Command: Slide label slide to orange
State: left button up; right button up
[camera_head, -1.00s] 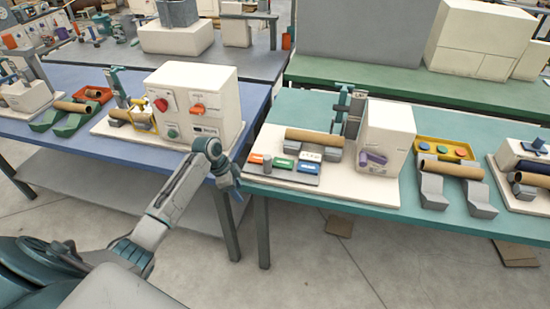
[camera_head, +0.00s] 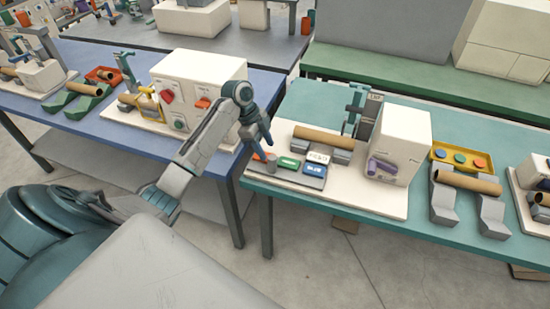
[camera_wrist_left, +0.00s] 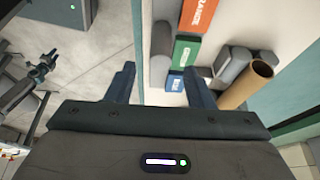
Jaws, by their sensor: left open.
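In the left wrist view the orange (camera_wrist_left: 199,14), green (camera_wrist_left: 185,50) and blue (camera_wrist_left: 175,82) blocks stand in a row. A grey rounded post, apparently the slide's handle (camera_wrist_left: 160,42), stands beside the green and orange blocks. My left gripper (camera_head: 262,148) is open and empty, above the panel's orange end. In the wrist view its fingers (camera_wrist_left: 160,85) frame the space before the post, not touching it visibly.
A cardboard tube (camera_head: 323,138) lies on grey supports behind the panel. The white machine box (camera_head: 400,143) with a purple lever stands right of it. A blue table (camera_head: 90,135) with another machine (camera_head: 199,90) is at left, across a gap.

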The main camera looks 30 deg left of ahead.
aim_at(271, 157)
pick_arm(q)
jog(key=p+x, duration=0.1)
jog(key=x, duration=0.2)
jog(key=shift+s+d, duration=0.1)
jog(key=shift+d, duration=0.1)
jog(key=x, duration=0.3)
jog(key=shift+w+f+p, duration=0.25)
jog(key=shift+f+p, duration=0.1)
jog(key=shift+f, duration=0.05)
jog(key=shift+d+f, duration=0.1)
jog(key=shift+f, duration=0.2)
pick_arm(e)
notch_tip(271, 157, up, 2)
jog(key=shift+r, duration=0.15)
pick_arm(q)
grip_shut()
pick_arm(e)
jog(key=shift+s, duration=0.1)
